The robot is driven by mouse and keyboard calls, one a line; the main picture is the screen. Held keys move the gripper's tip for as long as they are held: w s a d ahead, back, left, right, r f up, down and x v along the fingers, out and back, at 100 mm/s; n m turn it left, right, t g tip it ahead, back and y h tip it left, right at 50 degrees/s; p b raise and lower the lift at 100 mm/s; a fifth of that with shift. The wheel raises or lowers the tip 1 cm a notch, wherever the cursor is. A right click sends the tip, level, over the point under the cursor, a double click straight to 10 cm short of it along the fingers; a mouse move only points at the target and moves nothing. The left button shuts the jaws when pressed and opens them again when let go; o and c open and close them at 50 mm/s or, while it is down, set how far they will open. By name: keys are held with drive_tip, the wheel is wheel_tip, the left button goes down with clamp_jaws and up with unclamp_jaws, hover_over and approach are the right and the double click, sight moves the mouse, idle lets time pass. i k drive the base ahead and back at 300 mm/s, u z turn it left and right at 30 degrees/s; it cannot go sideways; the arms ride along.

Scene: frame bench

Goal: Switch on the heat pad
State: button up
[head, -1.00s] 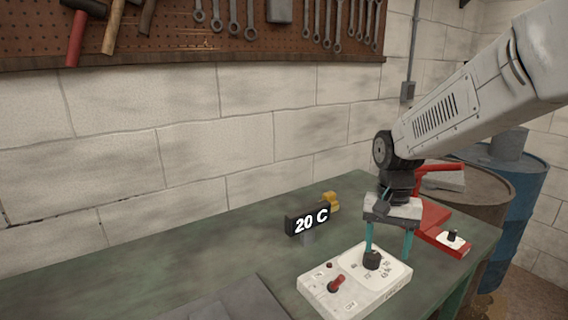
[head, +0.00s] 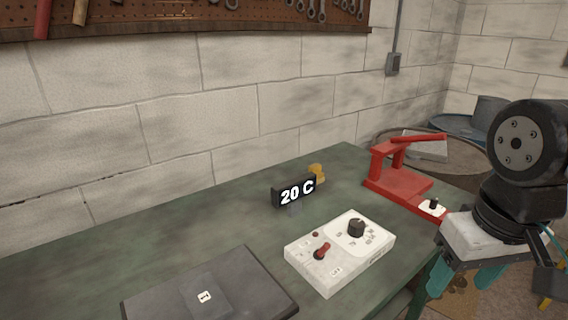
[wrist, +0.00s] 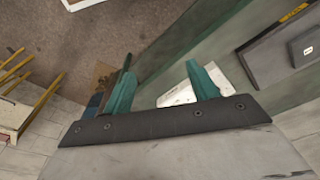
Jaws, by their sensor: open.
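A white control box (head: 312,272) stands on the green bench in the head view. It carries a red toggle switch (head: 321,251), a black dial (head: 356,228) and a small dark red lamp (head: 315,234) that looks unlit. I cannot tell which marked side the toggle leans to. A black display (head: 294,191) behind the box reads 20 C. A flat dark grey pad (head: 251,280) lies left of the box. My gripper (head: 467,278) is open and empty, right of the box and apart from it, beyond the bench's right edge. In the wrist view, part of the box (wrist: 178,96) shows between the teal fingers (wrist: 160,78).
A red stand (head: 400,184) with a small white switch plate (head: 432,208) stands at the bench's right end. A yellow object (head: 317,173) sits behind the display. Barrels (head: 450,160) stand beyond the bench. The bench's left part (head: 90,270) is clear.

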sight(318, 254)
drive_tip(key=z, duration=1.7)
drive_tip(key=k, duration=0.6)
drive_tip(key=u, duration=1.55)
